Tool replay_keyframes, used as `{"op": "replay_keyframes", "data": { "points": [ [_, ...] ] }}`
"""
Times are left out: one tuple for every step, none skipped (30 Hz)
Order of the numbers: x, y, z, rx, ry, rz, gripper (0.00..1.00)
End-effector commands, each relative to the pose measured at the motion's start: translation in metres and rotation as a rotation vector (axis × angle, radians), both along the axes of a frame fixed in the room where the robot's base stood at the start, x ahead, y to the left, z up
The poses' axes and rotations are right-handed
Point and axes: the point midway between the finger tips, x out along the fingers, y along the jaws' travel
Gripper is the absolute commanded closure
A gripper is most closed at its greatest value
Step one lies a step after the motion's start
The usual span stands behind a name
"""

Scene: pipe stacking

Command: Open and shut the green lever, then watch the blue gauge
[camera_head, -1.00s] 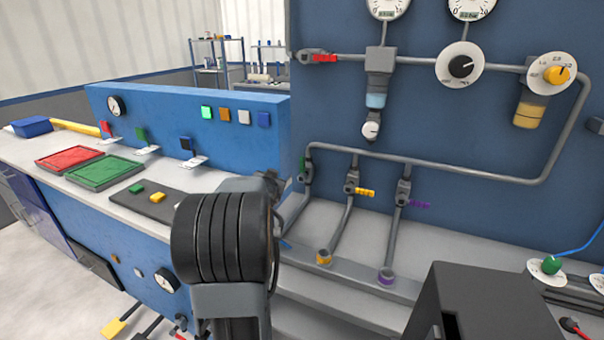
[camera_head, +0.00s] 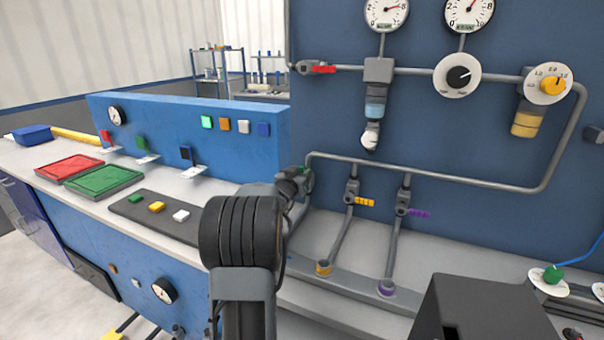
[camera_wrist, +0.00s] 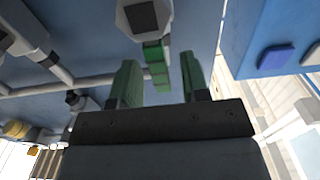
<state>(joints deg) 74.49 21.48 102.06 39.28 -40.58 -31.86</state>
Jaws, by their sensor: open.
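The green lever shows in the wrist view as a ribbed green handle (camera_wrist: 158,75) below a grey valve body. My gripper (camera_wrist: 159,60) is open, with one green finger on each side of the handle; I see gaps between handle and fingers. In the head view my arm partly hides the valve, and a bit of the green lever (camera_head: 308,175) shows at the left pipe drop. Two white-faced gauges, left (camera_head: 387,12) and right (camera_head: 469,12), are on the blue wall panel. I cannot tell which gauge is the blue one.
Yellow (camera_head: 364,202) and purple (camera_head: 419,213) levers sit on the pipe drops to the right. A red lever (camera_head: 323,69) is on the upper pipe. The blue console (camera_head: 180,120) and a counter with red and green trays (camera_head: 103,180) stand left.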

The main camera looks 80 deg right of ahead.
Motion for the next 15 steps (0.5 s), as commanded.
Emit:
{"op": "replay_keyframes", "data": {
  "points": [
    [-0.0007,-0.0037,-0.0005,0.001,0.0,0.0,0.58],
    [-0.0009,-0.0052,-0.0001,0.0,0.0,0.0,0.58],
    [-0.0012,-0.0068,0.0001,-0.001,0.0,0.0,0.58],
    [-0.0013,-0.0076,0.0,0.0,0.0,0.0,0.58],
    [-0.0014,-0.0083,-0.0001,0.0,0.0,0.0,0.58],
    [-0.0015,-0.0089,-0.0003,0.0,0.0,0.0,0.58],
    [-0.0015,-0.0091,-0.0003,0.0,0.0,0.0,0.58],
    [-0.0015,-0.0092,-0.0003,0.0,0.0,0.0,0.58],
    [-0.0015,-0.0092,-0.0002,0.0,0.0,0.0,0.58],
    [-0.0015,-0.0091,-0.0002,0.0,0.0,0.0,0.58],
    [-0.0015,-0.0091,-0.0002,0.0,0.0,0.0,0.58],
    [-0.0015,-0.0091,-0.0002,0.0,0.0,0.0,0.58],
    [-0.0015,-0.009,-0.0002,0.0,0.0,0.0,0.58],
    [-0.0015,-0.009,-0.0002,0.0,0.0,0.0,0.61],
    [-0.0015,-0.009,-0.0002,0.0,0.0,0.0,0.65]
  ]
}}
